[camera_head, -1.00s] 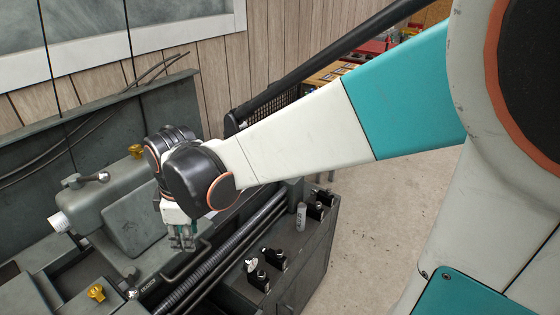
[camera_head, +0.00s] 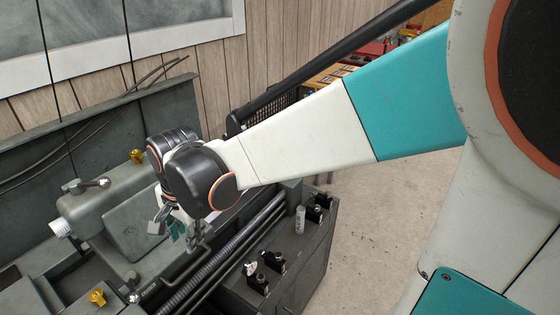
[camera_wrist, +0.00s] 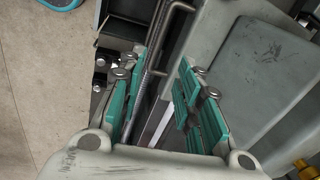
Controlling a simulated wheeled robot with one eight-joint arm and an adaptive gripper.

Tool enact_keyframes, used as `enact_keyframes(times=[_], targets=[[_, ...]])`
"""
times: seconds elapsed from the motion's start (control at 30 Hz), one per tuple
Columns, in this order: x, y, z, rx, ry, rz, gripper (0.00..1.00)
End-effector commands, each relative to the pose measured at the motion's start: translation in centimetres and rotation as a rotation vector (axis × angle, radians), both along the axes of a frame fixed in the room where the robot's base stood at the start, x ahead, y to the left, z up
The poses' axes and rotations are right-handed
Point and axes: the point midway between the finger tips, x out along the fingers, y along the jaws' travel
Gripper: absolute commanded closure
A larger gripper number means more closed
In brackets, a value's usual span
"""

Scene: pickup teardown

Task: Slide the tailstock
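The tailstock appears to be the grey-green casting (camera_head: 135,232) on the lathe bed at the left of the head view, with a ball-ended lever (camera_head: 88,185) on top. In the wrist view its smooth grey body (camera_wrist: 262,75) fills the right side. My gripper (camera_head: 179,230) hangs down just right of the casting, over the bed. In the wrist view my gripper (camera_wrist: 162,98) is open, its teal-padded fingers wide apart. A bent grey bar (camera_wrist: 174,12) lies beyond the fingertips, and nothing is visibly held. Whether a finger touches the casting cannot be told.
A ribbed lead screw (camera_head: 213,268) and rods run along the bed's front. Small black-based fittings (camera_head: 257,280) and a light cylinder (camera_head: 300,219) stand on the ledge. Yellow knobs (camera_head: 97,297) sit on the machine. Concrete floor (camera_head: 365,230) is clear to the right.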

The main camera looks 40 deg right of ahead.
Motion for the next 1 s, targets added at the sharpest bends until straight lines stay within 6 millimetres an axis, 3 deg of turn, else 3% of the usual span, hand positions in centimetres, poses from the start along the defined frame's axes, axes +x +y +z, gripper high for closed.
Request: enact_keyframes(times=[0.27,0.8,1.0], targets=[[0.0,0.0,-0.9,0.018,0.007,-0.103,0.69],[1.7,0.6,-10.6,0.018,0.006,-0.099,0.69],[2.2,0.8,-12.8,0.018,0.006,-0.1,0.69]])
